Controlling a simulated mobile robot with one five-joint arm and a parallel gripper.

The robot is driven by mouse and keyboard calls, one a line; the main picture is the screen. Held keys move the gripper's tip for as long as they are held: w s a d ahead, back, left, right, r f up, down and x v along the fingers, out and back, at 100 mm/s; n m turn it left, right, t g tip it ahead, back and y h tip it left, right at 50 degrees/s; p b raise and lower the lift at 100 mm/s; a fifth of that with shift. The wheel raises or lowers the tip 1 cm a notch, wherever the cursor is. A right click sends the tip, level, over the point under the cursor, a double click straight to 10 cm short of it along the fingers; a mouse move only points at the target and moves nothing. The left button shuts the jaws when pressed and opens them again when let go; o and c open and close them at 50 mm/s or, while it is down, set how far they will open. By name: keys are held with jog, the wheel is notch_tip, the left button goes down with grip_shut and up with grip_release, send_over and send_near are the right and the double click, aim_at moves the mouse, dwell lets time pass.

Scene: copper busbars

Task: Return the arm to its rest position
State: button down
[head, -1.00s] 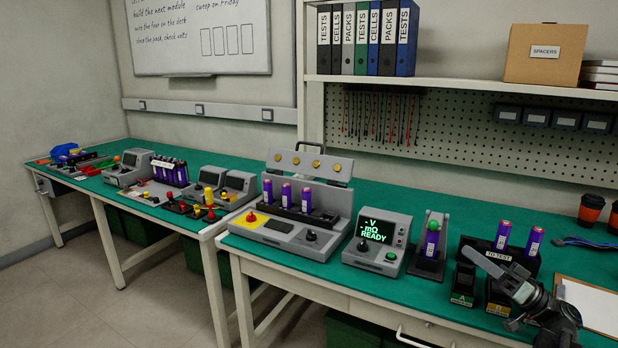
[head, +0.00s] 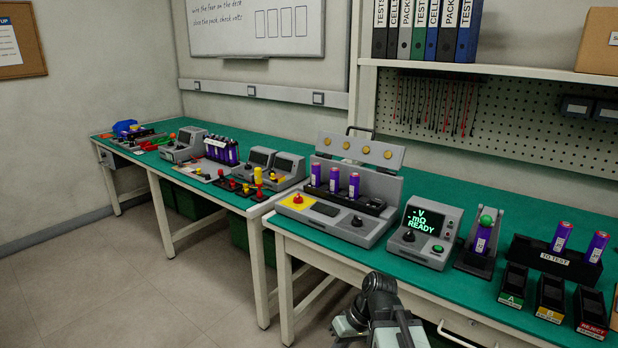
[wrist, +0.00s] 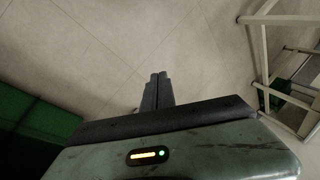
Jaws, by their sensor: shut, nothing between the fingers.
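My gripper (wrist: 157,92) shows in the wrist view with its two dark fingers together and nothing between them. It points down over the bare floor. In the head view my arm (head: 380,310) is folded low at the bottom centre, in front of the green-topped bench (head: 455,276). The fingers are not visible in the head view. The arm is apart from the things on the bench.
The bench holds a welder-like station (head: 340,200) with purple cells, a READY meter (head: 425,235), a green-knobbed stand (head: 478,245), a TO TEST rack (head: 555,262) and small bins (head: 550,298). Open floor (head: 150,275) lies at left. Bench legs (wrist: 262,60) show at right.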

jog(key=d+f+m+h, duration=0.2)
jog(key=d+m+h, duration=0.25)
jog(key=d, duration=0.55)
notch_tip(320, 180, up, 27)
jog(key=p, duration=2.7)
jog(key=shift+w+t, duration=0.2)
jog(key=shift+t, duration=0.2)
